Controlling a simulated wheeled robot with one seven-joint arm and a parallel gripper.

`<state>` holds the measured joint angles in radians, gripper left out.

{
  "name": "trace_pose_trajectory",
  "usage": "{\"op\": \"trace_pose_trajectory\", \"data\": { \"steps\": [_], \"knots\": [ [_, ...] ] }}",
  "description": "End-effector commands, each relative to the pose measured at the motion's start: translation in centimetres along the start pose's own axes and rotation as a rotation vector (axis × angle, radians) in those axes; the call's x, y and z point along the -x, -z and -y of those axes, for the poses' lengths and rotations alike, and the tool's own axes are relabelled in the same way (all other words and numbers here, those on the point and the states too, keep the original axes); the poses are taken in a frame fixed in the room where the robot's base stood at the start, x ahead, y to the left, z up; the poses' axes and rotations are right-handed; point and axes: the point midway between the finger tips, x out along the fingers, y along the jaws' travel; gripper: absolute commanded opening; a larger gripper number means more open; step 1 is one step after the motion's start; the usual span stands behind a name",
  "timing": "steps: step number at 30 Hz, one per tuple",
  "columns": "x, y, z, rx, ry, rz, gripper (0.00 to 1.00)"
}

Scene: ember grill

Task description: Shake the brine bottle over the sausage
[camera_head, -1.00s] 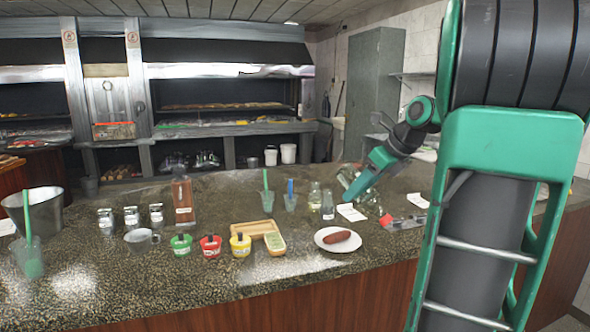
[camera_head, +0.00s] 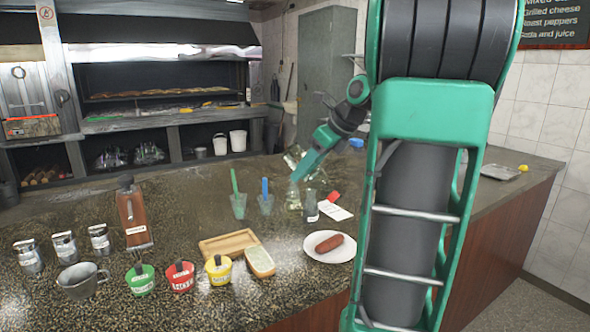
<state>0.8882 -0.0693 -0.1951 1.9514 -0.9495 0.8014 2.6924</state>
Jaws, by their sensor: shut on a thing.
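The brown sausage (camera_head: 329,243) lies on a round white plate (camera_head: 317,256) near the counter's front, left of my arm. My gripper (camera_head: 298,177) is above the counter, behind and left of the plate. It is shut on what looks like a clear glass bottle (camera_head: 292,158), tilted and partly hidden by the gripper. I cannot read a label on it, so I cannot confirm that it is the brine bottle. A clear glass bottle (camera_head: 293,199) and a small dark bottle with a pale label (camera_head: 311,207) stand just below the gripper.
My arm hides the counter right of the plate.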

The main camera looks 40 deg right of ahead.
Motion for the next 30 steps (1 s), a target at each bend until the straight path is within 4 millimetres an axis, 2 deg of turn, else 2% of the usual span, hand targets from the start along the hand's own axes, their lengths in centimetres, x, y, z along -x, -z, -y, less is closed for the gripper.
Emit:
{"op": "trace_pose_trajectory", "data": {
  "steps": [6,14,20,30],
  "knots": [
    [-0.4,-0.7,-1.0,0.016,-0.010,0.001,0.30],
    [-0.8,-0.7,-1.3,0.018,-0.014,0.001,0.30],
    [-1.9,0.1,-1.3,0.018,-0.015,0.001,0.30],
    [-5.0,2.4,-1.3,0.017,-0.015,0.000,0.30]
  ]
}}
